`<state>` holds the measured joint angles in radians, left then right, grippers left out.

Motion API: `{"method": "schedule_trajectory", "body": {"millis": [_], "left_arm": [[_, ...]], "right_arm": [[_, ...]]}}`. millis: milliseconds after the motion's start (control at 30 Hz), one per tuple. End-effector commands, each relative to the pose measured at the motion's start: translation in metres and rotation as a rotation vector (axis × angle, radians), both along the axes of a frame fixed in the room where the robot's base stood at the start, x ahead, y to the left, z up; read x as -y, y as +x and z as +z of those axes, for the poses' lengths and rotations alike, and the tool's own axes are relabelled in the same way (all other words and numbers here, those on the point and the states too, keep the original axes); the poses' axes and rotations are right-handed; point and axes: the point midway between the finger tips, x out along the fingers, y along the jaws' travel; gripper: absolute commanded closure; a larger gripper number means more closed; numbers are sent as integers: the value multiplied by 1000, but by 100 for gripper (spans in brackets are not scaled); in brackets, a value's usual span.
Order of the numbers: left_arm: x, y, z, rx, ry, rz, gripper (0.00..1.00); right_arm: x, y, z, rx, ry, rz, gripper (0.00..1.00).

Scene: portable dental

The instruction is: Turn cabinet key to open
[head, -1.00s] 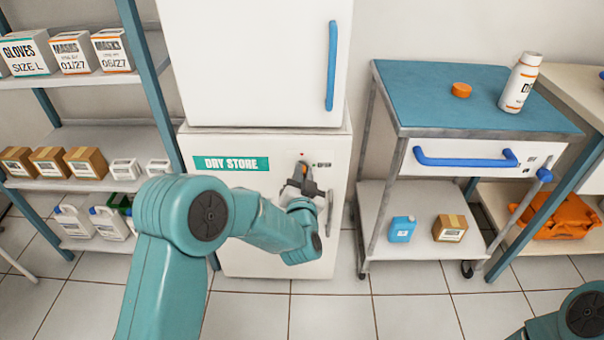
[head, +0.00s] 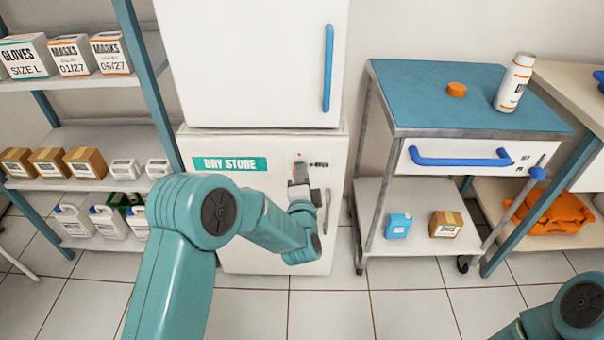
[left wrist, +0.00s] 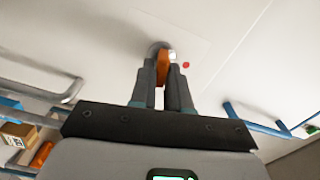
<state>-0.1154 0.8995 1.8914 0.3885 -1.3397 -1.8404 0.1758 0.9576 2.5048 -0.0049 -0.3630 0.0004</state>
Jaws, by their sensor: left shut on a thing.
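The white lower cabinet (head: 225,145) carries a green DRY STORE label (head: 229,164), and its door looks closed. A grey door handle (head: 327,210) is to the right of my left gripper (head: 300,172). In the left wrist view, my left gripper (left wrist: 161,85) is shut on the orange key (left wrist: 162,66), whose tip sits at the round metal lock (left wrist: 157,49). A red dot (left wrist: 186,65) is beside the lock. The key is mostly hidden by the gripper in the head view. My right gripper is out of view.
A blue-topped cart (head: 440,110) stands to the right, with a blue drawer handle (head: 460,158), a white bottle (head: 514,82) and an orange cap (head: 457,90). A shelf rack (head: 95,135) with boxes stands on the left. The tiled floor in front is clear.

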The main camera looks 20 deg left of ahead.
Motion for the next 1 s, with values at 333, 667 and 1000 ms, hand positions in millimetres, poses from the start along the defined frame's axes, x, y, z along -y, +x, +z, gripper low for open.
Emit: {"method": "schedule_trajectory", "body": {"millis": [333,667,1000], "left_arm": [[1,0,-1,-47,162,-1,100],[1,0,-2,-60,208,-1,100],[1,0,-2,-59,207,-1,77]], "right_arm": [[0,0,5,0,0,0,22],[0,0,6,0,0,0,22],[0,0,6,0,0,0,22]]}}
